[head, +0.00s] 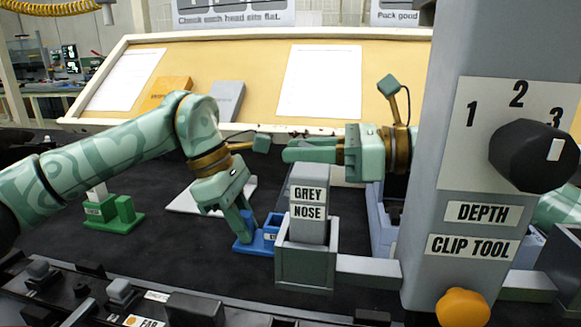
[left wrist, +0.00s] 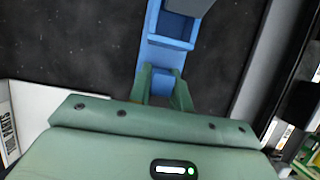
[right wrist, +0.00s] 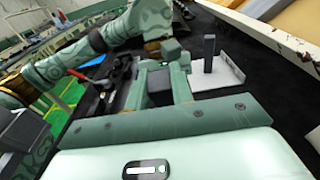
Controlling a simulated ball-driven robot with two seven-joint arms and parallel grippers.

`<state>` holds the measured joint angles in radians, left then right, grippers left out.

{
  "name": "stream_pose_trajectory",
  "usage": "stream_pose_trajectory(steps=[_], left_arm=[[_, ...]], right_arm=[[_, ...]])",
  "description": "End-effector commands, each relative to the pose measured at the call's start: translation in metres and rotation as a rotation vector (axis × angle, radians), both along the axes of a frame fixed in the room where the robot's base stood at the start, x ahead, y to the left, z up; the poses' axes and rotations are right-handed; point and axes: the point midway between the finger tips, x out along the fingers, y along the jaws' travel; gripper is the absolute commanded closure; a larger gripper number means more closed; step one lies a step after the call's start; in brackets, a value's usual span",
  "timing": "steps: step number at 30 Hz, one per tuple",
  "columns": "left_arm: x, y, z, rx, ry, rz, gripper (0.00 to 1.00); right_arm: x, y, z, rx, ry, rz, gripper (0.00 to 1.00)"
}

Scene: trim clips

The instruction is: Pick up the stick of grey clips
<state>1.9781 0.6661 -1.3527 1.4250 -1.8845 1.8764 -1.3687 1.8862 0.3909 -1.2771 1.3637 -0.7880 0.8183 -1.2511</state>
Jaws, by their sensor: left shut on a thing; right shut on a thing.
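A grey block labelled GREY NOSE (head: 309,207) stands upright in a grey open-topped holder (head: 305,268) in the head view. My right gripper (head: 290,155) reaches in from the right just above that block. In the right wrist view its fingers (right wrist: 158,92) close on a dark grey block (right wrist: 160,80); I cannot tell whether this is the labelled one. My left gripper (head: 246,238) points down, shut on the end of a blue holder (head: 268,230). The left wrist view shows this blue piece (left wrist: 172,40) between its fingers (left wrist: 163,95). No separate clips can be made out.
A green holder (head: 115,215) stands at the left. A white tray (head: 182,202) lies behind my left gripper; a dark upright piece (right wrist: 208,55) shows at the tray in the right wrist view. A grey post with a DEPTH dial (head: 535,155) blocks the right. Dark mat lies free at centre left.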

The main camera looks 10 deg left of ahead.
Motion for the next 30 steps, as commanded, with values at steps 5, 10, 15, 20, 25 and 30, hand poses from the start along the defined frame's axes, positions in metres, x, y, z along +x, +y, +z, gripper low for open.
stream_pose_trajectory(steps=[5, 10, 15, 20, 25, 30], left_arm=[[0.000, 0.001, -0.001, 0.001, 0.000, 0.001, 1.00], [0.000, 0.001, -0.001, 0.001, 0.000, 0.001, 1.00], [0.000, 0.000, -0.001, 0.001, 0.000, 0.001, 1.00], [0.000, 0.000, -0.001, 0.001, 0.000, 0.001, 1.00], [0.000, 0.000, -0.001, 0.001, 0.000, 0.001, 1.00], [0.000, 0.000, 0.000, 0.001, 0.000, 0.001, 1.00]], right_arm=[[0.000, -0.012, 0.040, -0.002, -0.001, -0.001, 1.00], [0.000, -0.024, 0.078, -0.003, 0.001, -0.001, 1.00], [0.001, -0.069, 0.077, -0.002, 0.005, -0.004, 1.00], [0.001, -0.121, 0.076, -0.002, 0.007, -0.005, 1.00], [0.001, -0.181, 0.076, -0.002, 0.007, -0.005, 1.00], [0.000, -0.211, 0.090, -0.162, -0.002, -0.002, 1.00]])
